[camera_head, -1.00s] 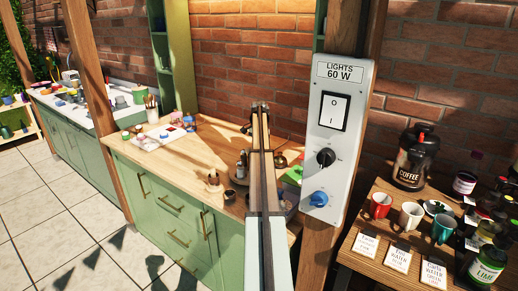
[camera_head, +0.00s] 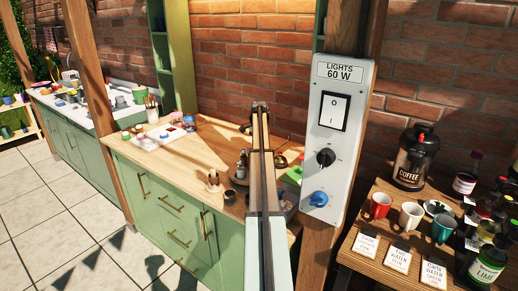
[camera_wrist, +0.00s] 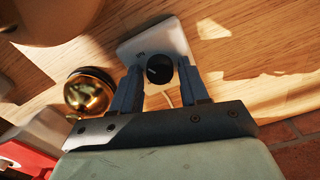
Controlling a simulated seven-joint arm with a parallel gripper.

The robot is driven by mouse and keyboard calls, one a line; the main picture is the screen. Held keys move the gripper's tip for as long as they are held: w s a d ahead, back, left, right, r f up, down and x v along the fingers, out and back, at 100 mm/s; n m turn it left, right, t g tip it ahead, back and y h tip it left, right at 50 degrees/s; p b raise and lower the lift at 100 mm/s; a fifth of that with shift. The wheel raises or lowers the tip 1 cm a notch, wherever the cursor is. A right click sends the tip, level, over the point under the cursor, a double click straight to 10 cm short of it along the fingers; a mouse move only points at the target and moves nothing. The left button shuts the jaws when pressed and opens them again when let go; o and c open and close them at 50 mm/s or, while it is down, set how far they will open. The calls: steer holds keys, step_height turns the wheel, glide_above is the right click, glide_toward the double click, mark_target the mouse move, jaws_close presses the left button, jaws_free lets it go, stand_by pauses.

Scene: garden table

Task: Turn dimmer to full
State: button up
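In the wrist view a small white box (camera_wrist: 135,47) lies on a wooden surface, with a round black knob (camera_wrist: 159,69) on it and a thin pale cable beside it. My gripper (camera_wrist: 160,75) is open, its two dark fingers on either side of the knob; narrow gaps seem to show, but I cannot tell for certain whether they touch it. In the head view my arm hides the gripper and this box. A grey wall panel (camera_head: 318,178) marked "LIGHTS 60 W" carries a rocker switch (camera_head: 333,111), a black knob (camera_head: 326,158) and a blue knob (camera_head: 319,199).
A brass dome (camera_wrist: 89,92) stands just left of my fingers in the wrist view. The wooden counter (camera_head: 185,160) holds small bottles and cups. At right, a side table (camera_head: 365,217) carries mugs, cards and a coffee dispenser (camera_head: 412,160).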

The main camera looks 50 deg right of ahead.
steer(key=shift+o, duration=1.1)
step_height(320, 180, up, 14)
steer(key=shift+f, duration=0.1)
